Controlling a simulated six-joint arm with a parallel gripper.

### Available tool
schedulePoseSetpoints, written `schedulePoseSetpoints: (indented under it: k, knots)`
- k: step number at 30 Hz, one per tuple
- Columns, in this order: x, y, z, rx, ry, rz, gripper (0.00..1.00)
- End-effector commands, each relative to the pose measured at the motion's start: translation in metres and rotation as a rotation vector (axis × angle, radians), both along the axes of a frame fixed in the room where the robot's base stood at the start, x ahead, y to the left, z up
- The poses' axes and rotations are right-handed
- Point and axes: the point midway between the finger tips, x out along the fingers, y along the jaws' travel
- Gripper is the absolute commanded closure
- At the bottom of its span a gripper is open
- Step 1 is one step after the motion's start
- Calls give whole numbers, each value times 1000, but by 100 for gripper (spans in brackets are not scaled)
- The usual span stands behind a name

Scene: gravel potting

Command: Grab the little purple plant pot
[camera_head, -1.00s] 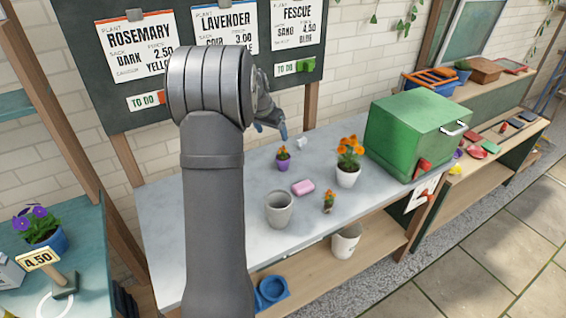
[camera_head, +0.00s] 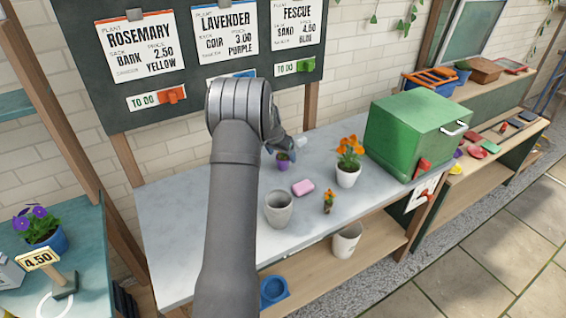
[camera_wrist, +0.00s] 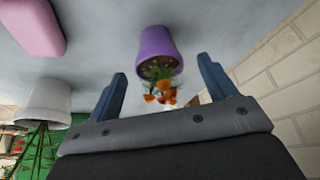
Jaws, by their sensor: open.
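The little purple plant pot (camera_head: 283,163) stands on the grey bench top, behind the pink block. In the wrist view the purple pot (camera_wrist: 158,48) appears upside down, with an orange-flowered plant (camera_wrist: 160,88) in it. My gripper (camera_wrist: 166,84) is open, with its two blue fingers apart. The plant shows between the fingertips, and the pot lies just beyond them. In the head view my gripper (camera_head: 281,146) is close behind and above the pot and covers most of its plant.
A pink block (camera_head: 303,187), a grey pot (camera_head: 279,209), a small figure-like item (camera_head: 328,201) and a white pot with orange flowers (camera_head: 347,177) stand nearby. A green box (camera_head: 415,135) is at the right. The bench's left part is clear.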

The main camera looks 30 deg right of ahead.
Motion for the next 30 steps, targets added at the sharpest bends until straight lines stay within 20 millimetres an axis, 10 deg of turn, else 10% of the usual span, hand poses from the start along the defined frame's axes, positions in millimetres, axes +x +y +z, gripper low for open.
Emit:
schedulePoseSetpoints:
  k: [14,23,30]
  knots:
    - [6,-11,-26,0,-2,1,23]
    - [6,-11,-26,0,-2,1,74]
    - [6,-11,-26,0,-2,1,74]
